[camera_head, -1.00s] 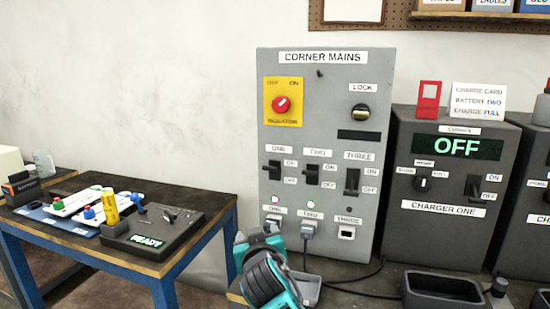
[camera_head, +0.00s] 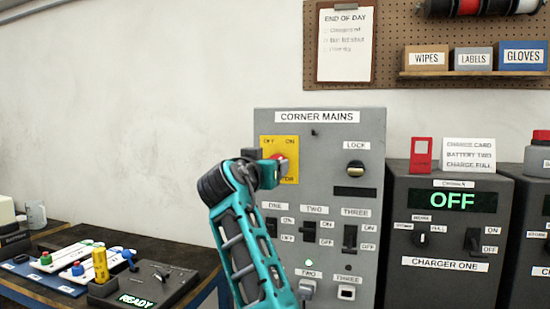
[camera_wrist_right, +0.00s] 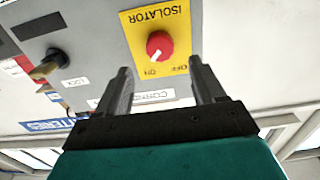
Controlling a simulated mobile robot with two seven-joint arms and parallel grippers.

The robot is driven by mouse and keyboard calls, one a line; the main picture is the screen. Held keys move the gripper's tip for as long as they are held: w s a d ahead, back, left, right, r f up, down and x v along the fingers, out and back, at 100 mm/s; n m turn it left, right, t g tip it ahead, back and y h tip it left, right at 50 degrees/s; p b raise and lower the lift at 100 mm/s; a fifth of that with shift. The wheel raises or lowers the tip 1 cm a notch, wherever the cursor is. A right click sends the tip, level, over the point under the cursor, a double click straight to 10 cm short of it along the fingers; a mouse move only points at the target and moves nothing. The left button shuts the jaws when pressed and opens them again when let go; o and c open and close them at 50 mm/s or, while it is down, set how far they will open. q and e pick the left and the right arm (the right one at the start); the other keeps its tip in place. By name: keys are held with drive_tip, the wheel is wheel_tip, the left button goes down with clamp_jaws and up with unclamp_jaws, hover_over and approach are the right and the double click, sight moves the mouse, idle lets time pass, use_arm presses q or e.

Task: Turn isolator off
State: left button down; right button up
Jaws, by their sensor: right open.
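The isolator is a red knob on a yellow plate (camera_head: 293,172) at the upper left of the grey CORNER MAINS panel (camera_head: 320,134). In the right wrist view the picture is upside down, and the red knob (camera_wrist_right: 160,45) has a white mark pointing towards ON. My right gripper (camera_wrist_right: 159,78) is open, its two fingers spread either side of the knob's line, with the knob just beyond the tips and nothing held. In the head view my right arm partly covers the plate and knob. My left gripper is not in view.
Below the isolator are breaker switches ONE, TWO (camera_head: 309,231) and THREE (camera_head: 350,238). A brass LOCK key (camera_head: 355,170) is to the right. Charger one (camera_head: 438,263) stands right of the panel, reading OFF. A low table (camera_head: 205,258) is at left. The wall at left is bare.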

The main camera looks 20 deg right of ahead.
drive_tip(key=p+x, duration=0.1)
drive_tip(key=x, duration=0.5)
drive_tip(key=shift+w+d+p, duration=0.25)
drive_tip(key=shift+w+p, duration=0.05)
drive_tip(key=c, duration=1.1)
